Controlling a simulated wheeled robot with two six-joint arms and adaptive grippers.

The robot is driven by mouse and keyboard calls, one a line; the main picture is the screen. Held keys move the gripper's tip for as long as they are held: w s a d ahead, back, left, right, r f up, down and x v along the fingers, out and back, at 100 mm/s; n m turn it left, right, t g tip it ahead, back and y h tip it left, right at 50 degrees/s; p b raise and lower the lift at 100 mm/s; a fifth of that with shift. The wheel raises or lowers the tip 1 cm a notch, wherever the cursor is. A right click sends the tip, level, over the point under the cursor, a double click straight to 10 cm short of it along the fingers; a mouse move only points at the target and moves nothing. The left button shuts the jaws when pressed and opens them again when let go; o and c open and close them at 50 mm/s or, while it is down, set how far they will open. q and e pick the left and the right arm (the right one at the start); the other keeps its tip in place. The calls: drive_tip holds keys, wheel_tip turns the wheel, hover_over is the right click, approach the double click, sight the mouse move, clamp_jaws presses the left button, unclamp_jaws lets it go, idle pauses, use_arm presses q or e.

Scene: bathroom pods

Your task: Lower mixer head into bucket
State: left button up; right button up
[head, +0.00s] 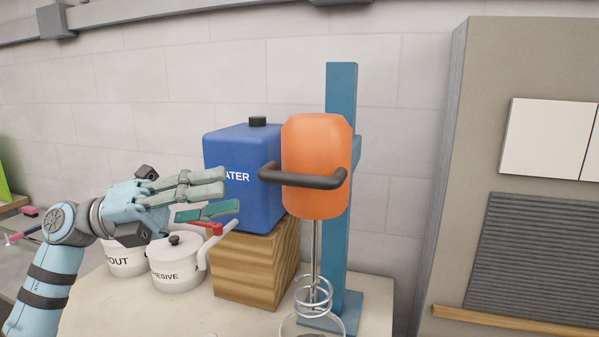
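The mixer head (316,150) is an orange body with a dark handle bar (305,180) across its front, on a blue upright stand (341,100). Its metal shaft ends in a spiral paddle (313,294) at the mouth of the bucket (292,327), which the bottom picture edge cuts off. How deep the paddle sits is hard to tell. My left gripper (230,192) is open and empty, left of the handle and in front of the blue water container, apart from the handle. My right gripper is not in view.
A blue water container (228,149) with a red tap (207,227) stands on a wooden block (247,270) left of the mixer. White lidded pots labelled adhesive (175,265) and grout (125,258) stand farther left. A panel with tile samples (535,190) is at right.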

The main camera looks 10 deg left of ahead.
use_arm(q)
drive_tip(key=p, duration=0.2)
approach(299, 181)
drive_tip(key=r+x, duration=0.1)
drive_tip(key=x, duration=0.6)
drive_tip(key=w+f+p+x, duration=0.1)
drive_tip(key=x, duration=0.1)
drive_tip(key=shift+w+d, duration=0.15)
drive_tip(key=shift+d, duration=0.15)
drive_tip(key=shift+c, duration=0.4)
clamp_jaws()
